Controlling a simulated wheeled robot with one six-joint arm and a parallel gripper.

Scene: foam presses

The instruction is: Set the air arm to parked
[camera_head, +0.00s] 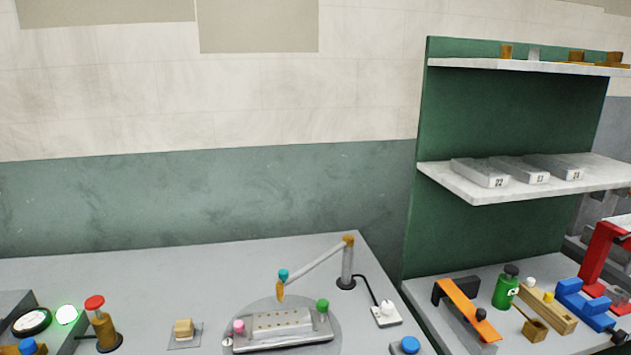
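The air arm (317,258) stands on the bench in the lower middle. Its grey post (347,265) has a black foot and a tan joint on top. From the joint a pale bar slopes down to the left, ending in a teal cap and an orange-tan nozzle (281,291). The nozzle hangs over the back edge of a round grey plate (238,315), which carries a grey block with holes (283,324). A black cable runs from the post's side to a small white box with a knob (387,314). No parked marking is readable. My gripper is not in view.
A red-topped brass post (101,322), a gauge (32,321) and a lit green lamp (66,314) stand at left. A blue button (410,345) is at front right. A green-backed shelf (505,190) rises at right above an orange clamp (466,305). The bench behind the plate is clear.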

